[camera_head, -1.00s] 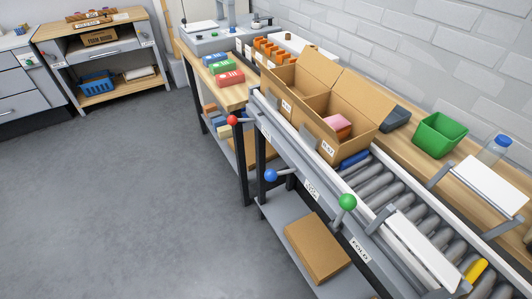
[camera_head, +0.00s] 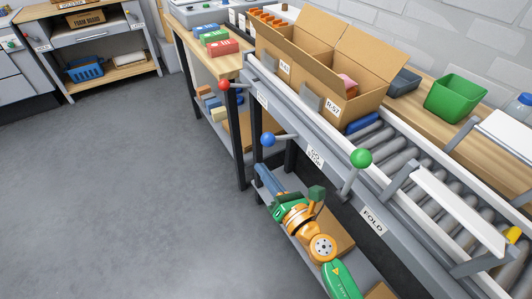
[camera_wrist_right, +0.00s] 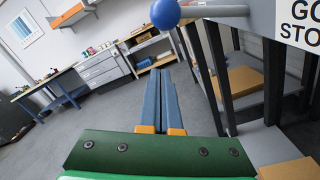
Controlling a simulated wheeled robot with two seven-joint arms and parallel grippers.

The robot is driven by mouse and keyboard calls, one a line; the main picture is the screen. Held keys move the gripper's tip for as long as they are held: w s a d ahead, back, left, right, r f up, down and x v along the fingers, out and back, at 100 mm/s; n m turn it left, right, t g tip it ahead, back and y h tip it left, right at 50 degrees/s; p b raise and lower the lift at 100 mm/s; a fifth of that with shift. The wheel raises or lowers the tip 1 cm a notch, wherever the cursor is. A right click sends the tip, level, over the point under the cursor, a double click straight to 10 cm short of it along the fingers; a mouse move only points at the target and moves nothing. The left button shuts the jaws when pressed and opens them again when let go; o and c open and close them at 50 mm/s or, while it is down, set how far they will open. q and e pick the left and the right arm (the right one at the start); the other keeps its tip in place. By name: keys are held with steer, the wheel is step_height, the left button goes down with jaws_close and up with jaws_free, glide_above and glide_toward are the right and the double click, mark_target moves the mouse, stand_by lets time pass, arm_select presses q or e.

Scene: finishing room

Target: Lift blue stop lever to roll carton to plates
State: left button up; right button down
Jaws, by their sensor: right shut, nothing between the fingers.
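The blue stop lever's round knob (camera_head: 268,139) sticks out from the conveyor's front rail beside a "GO STOP" label; the knob also shows at the top of the right wrist view (camera_wrist_right: 165,13). My right gripper (camera_head: 260,168) is just below the knob in the head view, its fingers shut, empty and apart from it. In the right wrist view, the closed fingers (camera_wrist_right: 160,72) point ahead below the knob. The open brown carton (camera_head: 370,100) stands on the conveyor, with something pink inside, near a blue roller (camera_head: 362,123). White plates (camera_head: 460,210) flank the rollers farther right. My left gripper is out of view.
A red knob (camera_head: 225,85) and a green knob (camera_head: 361,158) flank the blue one along the rail. A green bin (camera_head: 455,98) stands on the wooden bench behind. A lower shelf with flat cardboard lies under the conveyor. The floor at left is clear.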

steer(key=w+r+p, duration=0.2)
steer(key=w+r, duration=0.1)
steer(key=shift+d+r+p, duration=0.15)
steer(key=shift+d+p, duration=0.05)
steer(key=shift+p, duration=0.1)
